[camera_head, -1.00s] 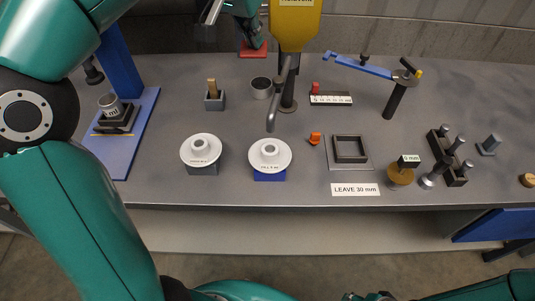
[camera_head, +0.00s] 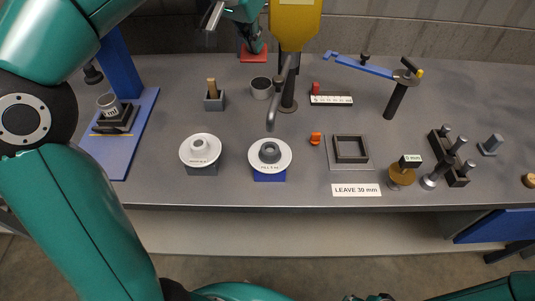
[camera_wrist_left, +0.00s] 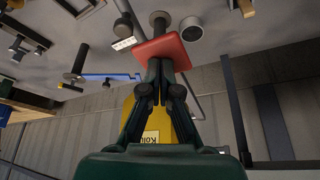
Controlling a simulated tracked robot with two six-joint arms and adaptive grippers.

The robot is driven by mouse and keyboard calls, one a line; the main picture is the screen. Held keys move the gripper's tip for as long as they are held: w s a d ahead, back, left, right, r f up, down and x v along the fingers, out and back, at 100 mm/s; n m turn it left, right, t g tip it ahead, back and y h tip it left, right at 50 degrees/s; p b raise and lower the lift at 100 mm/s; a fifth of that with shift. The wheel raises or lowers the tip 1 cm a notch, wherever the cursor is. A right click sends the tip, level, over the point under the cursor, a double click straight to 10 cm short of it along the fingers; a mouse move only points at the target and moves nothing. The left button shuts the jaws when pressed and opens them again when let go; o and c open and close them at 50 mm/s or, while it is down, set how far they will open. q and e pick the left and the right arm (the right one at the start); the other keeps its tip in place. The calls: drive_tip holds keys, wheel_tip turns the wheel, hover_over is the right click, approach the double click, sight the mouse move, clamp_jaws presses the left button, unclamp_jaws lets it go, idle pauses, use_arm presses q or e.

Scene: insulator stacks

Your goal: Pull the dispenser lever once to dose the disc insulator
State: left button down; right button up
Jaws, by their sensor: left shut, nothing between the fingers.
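The yellow dispenser (camera_head: 294,28) hangs at the top of the head view, its grey spout (camera_head: 271,119) above the right white disc insulator (camera_head: 259,162), which sits on a blue block. The hollow of this disc's centre looks dark grey. A red plate (camera_head: 254,57), perhaps the lever's paddle, lies behind and left of the dispenser. My left gripper (camera_head: 256,45) is shut and empty with its fingertips at this plate; the wrist view shows the plate (camera_wrist_left: 160,48) just beyond the fingertips. Whether they touch it is unclear. My right gripper is out of view.
A second white disc (camera_head: 200,149) sits on a grey block to the left. A square frame (camera_head: 350,149), a blue arm on a post (camera_head: 362,66) and a dark rack (camera_head: 447,157) stand to the right.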

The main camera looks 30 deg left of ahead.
use_arm(q)
wheel_tip(320, 180, up, 14)
drive_tip(key=p, duration=1.4)
idle(0.3)
idle(0.8)
